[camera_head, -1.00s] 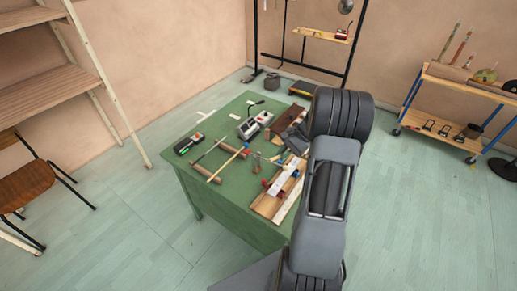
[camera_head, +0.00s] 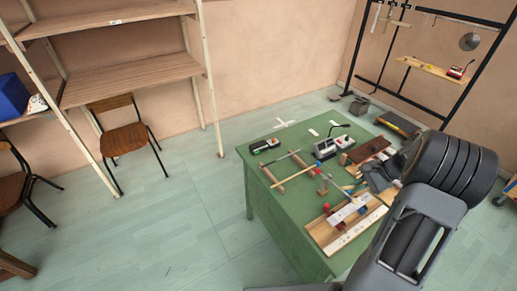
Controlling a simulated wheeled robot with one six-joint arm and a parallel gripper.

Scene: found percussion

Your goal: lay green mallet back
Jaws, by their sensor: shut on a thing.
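My gripper (camera_head: 371,184) is at the table's right side, low over the area behind the wooden bar instrument. It is shut, but its fingers and what they hold are small and partly hidden by my arm. I cannot make out the green mallet's head. Two thin sticks lie across a pair of brown wooden rollers on the green table (camera_head: 262,214): a pale stick (camera_head: 292,179) and a darker stick (camera_head: 284,155). A roller (camera_head: 270,175) shows at their left. My gripper is to the right of these rollers, apart from them.
The wooden bar instrument (camera_head: 338,236) lies at the table's near right. A grey box device (camera_head: 332,147) and a small dark device (camera_head: 265,145) stand at the back. The table's near left is bare. A chair (camera_head: 125,138) and shelves (camera_head: 125,72) stand left.

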